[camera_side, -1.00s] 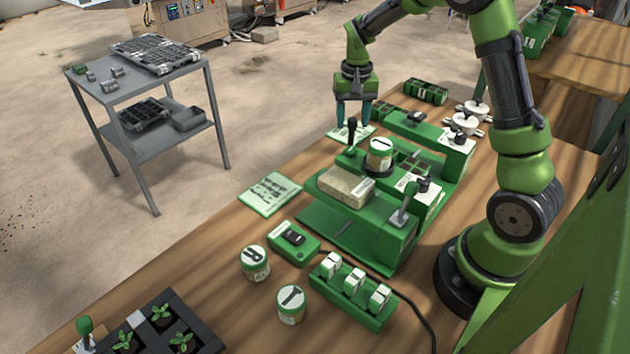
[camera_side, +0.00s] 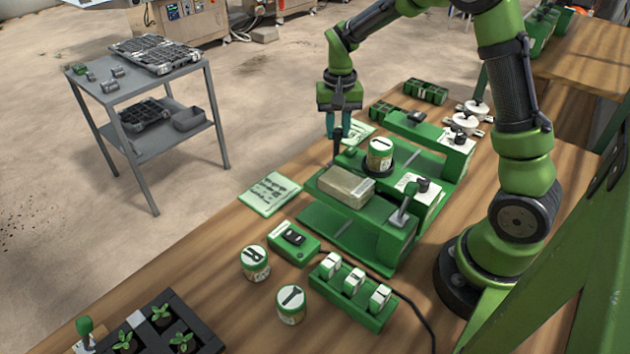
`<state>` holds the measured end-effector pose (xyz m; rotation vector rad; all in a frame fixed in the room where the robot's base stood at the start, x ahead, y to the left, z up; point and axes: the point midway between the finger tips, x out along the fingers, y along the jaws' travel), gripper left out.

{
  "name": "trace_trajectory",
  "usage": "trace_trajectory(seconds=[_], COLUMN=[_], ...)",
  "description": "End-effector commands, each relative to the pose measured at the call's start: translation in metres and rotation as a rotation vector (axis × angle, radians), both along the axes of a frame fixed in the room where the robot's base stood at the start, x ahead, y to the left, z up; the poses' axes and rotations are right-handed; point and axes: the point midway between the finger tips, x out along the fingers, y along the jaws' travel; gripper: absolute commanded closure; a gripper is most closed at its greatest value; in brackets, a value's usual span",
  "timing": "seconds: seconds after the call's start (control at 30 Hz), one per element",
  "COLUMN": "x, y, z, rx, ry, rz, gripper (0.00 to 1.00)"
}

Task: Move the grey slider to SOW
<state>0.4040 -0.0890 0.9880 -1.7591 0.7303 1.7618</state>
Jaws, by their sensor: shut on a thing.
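The green tray seeder (camera_side: 385,245) stands on the wooden bench. A dark upright handle (camera_side: 337,136) with a round top rises at its left edge. My gripper (camera_side: 338,133) points down there, its teal fingers closed in around the top of this handle. The handle's foot is partly hidden behind the seeder. A grey lever (camera_side: 404,207) stands on a white plate at the seeder's front right, apart from my gripper. I cannot tell which of the two is the grey slider, and no SOW lettering is legible.
A labelled jar (camera_side: 380,153) and a tan block (camera_side: 346,187) sit on the seeder. A printed card (camera_side: 269,193) lies to its left. Two more jars, a small green control box (camera_side: 295,243) and a green switch block (camera_side: 352,290) stand in front.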

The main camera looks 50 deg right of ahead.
Motion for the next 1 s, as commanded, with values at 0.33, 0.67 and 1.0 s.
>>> trace_trajectory(seconds=[0.33, 0.67, 1.0], x=[0.001, 0.000, 0.000], y=[0.040, 0.039, 0.039], z=[0.001, 0.001, 0.001], rx=[0.001, 0.000, 0.001], ry=[-0.005, -0.004, -0.002], rz=[0.000, -0.001, 0.000], gripper=[1.00, 0.56, 0.48])
